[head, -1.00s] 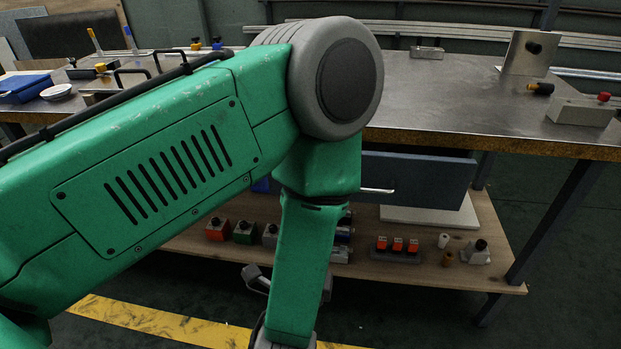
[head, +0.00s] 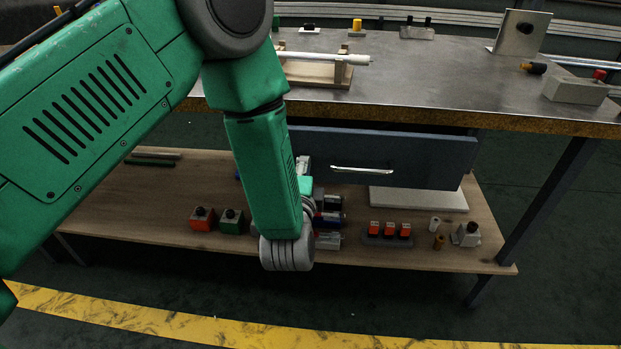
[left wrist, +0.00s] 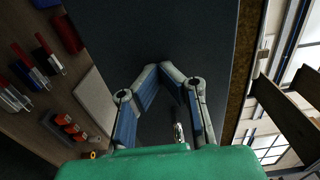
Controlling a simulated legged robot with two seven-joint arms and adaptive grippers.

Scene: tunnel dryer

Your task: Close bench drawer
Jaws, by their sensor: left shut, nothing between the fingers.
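The bench drawer has a dark blue-grey front (head: 410,158) under the bench top, with a pale bar handle (head: 362,170). A dark gap shows above the front, which seems to stand out a little; how far I cannot tell. In the left wrist view the drawer front (left wrist: 150,30) fills the middle, with the handle (left wrist: 179,132) low down. My left gripper (left wrist: 163,68) is shut and empty, its tips together before the drawer front; contact cannot be told. In the head view it is mostly hidden behind my left wrist, by the drawer's left end. My right gripper is not in view.
The bench top (head: 440,85) holds a wooden stand with a white rod (head: 325,58) and a grey block (head: 578,90). The lower shelf (head: 130,205) carries several small items and a white board (head: 418,198). A bench leg (head: 550,200) stands at right. The floor in front is clear.

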